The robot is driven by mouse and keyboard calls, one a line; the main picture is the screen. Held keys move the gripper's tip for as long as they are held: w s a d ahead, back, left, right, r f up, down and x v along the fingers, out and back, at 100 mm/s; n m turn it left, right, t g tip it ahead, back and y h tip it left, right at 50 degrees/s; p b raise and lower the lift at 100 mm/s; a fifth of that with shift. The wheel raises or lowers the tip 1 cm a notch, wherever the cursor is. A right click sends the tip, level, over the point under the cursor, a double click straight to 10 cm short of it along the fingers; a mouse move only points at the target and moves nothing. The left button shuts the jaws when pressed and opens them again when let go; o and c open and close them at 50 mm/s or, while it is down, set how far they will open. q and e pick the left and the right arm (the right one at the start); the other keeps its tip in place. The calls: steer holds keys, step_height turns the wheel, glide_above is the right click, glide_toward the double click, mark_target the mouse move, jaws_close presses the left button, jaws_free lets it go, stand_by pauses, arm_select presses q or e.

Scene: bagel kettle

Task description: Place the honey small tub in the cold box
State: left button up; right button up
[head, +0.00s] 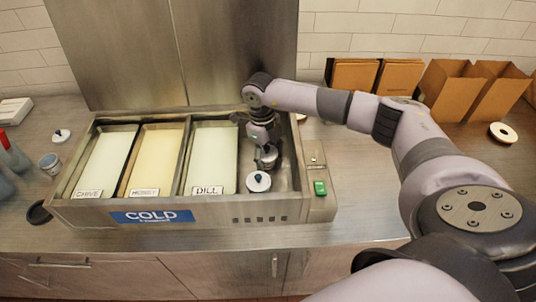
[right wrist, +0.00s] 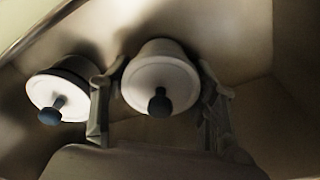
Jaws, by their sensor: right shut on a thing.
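The cold box (head: 215,210) stands on the counter, with pans marked chive, honey and dill and an open compartment at its right end. My right gripper (head: 266,143) reaches down into that compartment. It is shut on a small tub (right wrist: 160,80) with a white lid and dark knob, whose flavour label I cannot read. The held tub also shows in the head view (head: 267,156). A second small tub (right wrist: 60,92) is beside it, apart from the fingers; it also shows near the box front (head: 258,182). I cannot tell whether the held tub touches the floor. My left gripper is out of view.
Another white lid with a dark knob (head: 61,136) and a small cup (head: 50,162) are left of the box. A black ring (head: 39,212) lies near its front left corner. A tall metal panel (head: 185,50) rises behind.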

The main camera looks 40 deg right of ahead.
mark_target(264, 150)
steer(key=shift+f, duration=0.25)
steer(key=o, duration=1.3)
steer(key=shift+r, duration=0.1)
steer(key=shift+r, duration=0.2)
steer(key=shift+w+r, duration=0.1)
steer(key=shift+r, duration=0.15)
steer(key=r+b, duration=0.1)
steer(key=r, duration=0.2)
steer(key=r+b, duration=0.1)
steer(key=r, duration=0.3)
steer(key=w+r+b, duration=0.1)
steer(key=r+b, duration=0.1)
steer(key=r, duration=0.1)
steer(key=shift+a+r, duration=0.25)
steer(key=shift+r, duration=0.45)
